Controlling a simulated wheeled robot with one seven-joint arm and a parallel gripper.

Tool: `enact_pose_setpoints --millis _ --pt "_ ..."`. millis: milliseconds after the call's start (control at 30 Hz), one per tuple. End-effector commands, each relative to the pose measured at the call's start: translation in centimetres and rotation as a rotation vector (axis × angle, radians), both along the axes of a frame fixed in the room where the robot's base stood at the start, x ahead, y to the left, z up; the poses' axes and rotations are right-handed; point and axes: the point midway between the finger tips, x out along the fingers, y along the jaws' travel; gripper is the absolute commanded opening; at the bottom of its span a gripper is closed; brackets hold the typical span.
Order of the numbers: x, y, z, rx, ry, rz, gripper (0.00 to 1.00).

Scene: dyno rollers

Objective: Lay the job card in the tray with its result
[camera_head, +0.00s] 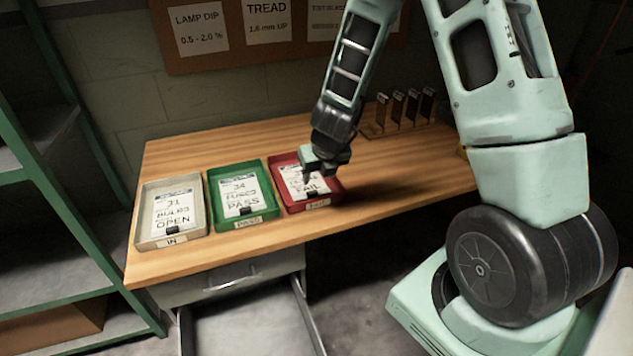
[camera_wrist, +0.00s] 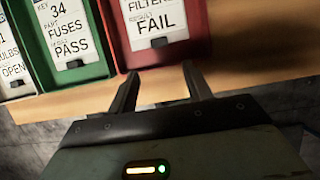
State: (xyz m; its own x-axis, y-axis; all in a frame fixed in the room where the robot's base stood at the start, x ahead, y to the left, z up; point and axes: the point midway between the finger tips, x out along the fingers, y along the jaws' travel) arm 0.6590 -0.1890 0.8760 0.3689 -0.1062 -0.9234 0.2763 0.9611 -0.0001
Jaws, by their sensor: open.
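Three trays stand in a row on the wooden bench. The grey IN tray (camera_head: 143,225) holds a card (camera_head: 173,209) reading 31 BULBS OPEN. The green PASS tray (camera_head: 217,219) holds a card (camera_head: 239,192) reading 34 FUSES PASS; it also shows in the wrist view (camera_wrist: 73,71). The red tray (camera_head: 333,201) holds a card (camera_head: 297,181) reading FILTER and FAIL, clearer in the wrist view (camera_wrist: 155,20). Each card has a dark tab at its lower edge. My gripper (camera_head: 308,178) is open and empty, above or just in front of the red tray, partly covering its card.
The bench (camera_head: 400,192) is clear to the right of the red tray. A rack with several dark upright pieces (camera_head: 400,108) stands at the back right. A drawer (camera_head: 247,320) below the bench is pulled out. Green shelving (camera_head: 55,180) stands at the left.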

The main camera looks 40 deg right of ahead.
Motion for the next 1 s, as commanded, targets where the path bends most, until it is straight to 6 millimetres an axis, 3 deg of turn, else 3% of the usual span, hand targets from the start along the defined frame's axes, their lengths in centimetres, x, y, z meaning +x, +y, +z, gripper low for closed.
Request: enact_pose_setpoints --millis 33,233,367,467,533,700,800,933,967,1000 --pt "-0.2 0.1 1.0 -0.003 -0.002 0.001 0.50" --pt "-0.9 0.5 2.5 -0.003 0.000 0.017 0.50" --pt "-1.0 3.5 3.8 -0.027 0.002 0.228 0.50" --pt "-1.7 8.3 5.6 -0.082 0.001 0.602 0.50" --pt "-3.1 12.5 7.1 -0.141 -0.007 0.944 0.50" --pt "-8.8 20.7 10.4 -0.331 -0.056 1.806 0.50" --pt "-13.2 23.9 11.9 -0.461 -0.099 2.306 0.50" --pt "-19.0 26.0 13.4 -0.642 -0.164 2.935 0.50" --pt "-20.2 26.1 13.6 0.679 0.178 -3.059 0.50" --pt "-21.6 26.3 14.0 0.653 0.176 -2.887 0.50"
